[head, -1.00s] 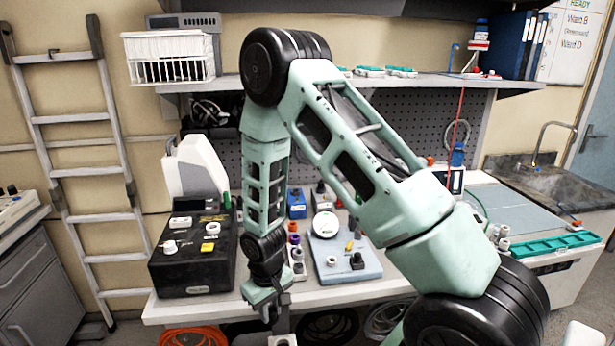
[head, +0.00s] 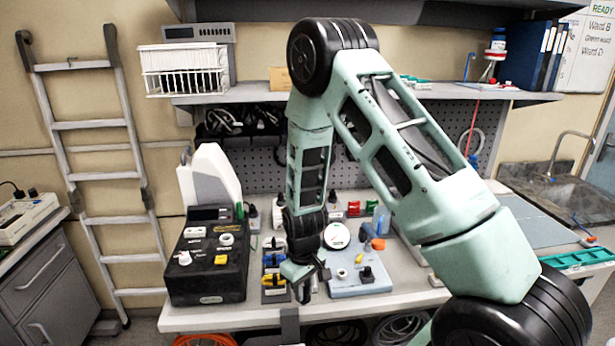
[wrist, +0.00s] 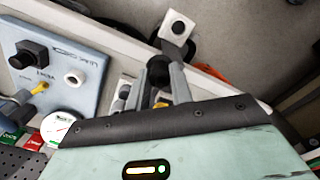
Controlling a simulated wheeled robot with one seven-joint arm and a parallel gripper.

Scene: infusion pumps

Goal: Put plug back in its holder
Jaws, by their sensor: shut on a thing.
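My gripper (wrist: 165,85) is shut on a small dark piece, seen between its grey fingers in the wrist view; I take it to be the plug (wrist: 160,77), though its shape is mostly hidden. In the head view my gripper (head: 304,288) hangs low over the bench front, just left of the blue-grey panel (head: 345,290). That panel carries a black square part (wrist: 28,55), a white ring (wrist: 75,77) and a yellow piece (wrist: 40,87). I cannot tell for sure which part is the plug's holder.
A black box (head: 207,272) with white and yellow fittings stands to the left. A row of yellow and blue pieces (head: 272,262) lies between box and gripper. A white jug (head: 209,178) stands behind. The bench front edge (head: 235,318) runs below.

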